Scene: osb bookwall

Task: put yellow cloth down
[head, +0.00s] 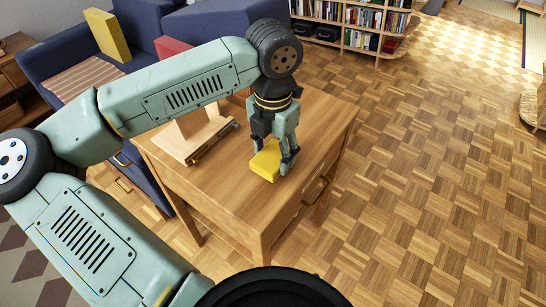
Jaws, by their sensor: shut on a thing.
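The yellow cloth (265,163) is a small, block-like yellow piece low over the top of the wooden side table (222,201). My gripper (287,161) points down over the table and is shut on the cloth, with its fingers at the cloth's right side. The cloth's underside is hidden, so I cannot tell whether it touches the table top.
A wooden stand (197,140) with a flat base is on the table, left of the cloth. The table's front and right top are bare. A blue sofa (62,62) with cushions stands behind left. A bookshelf (350,28) is at the back. Parquet floor is open on the right.

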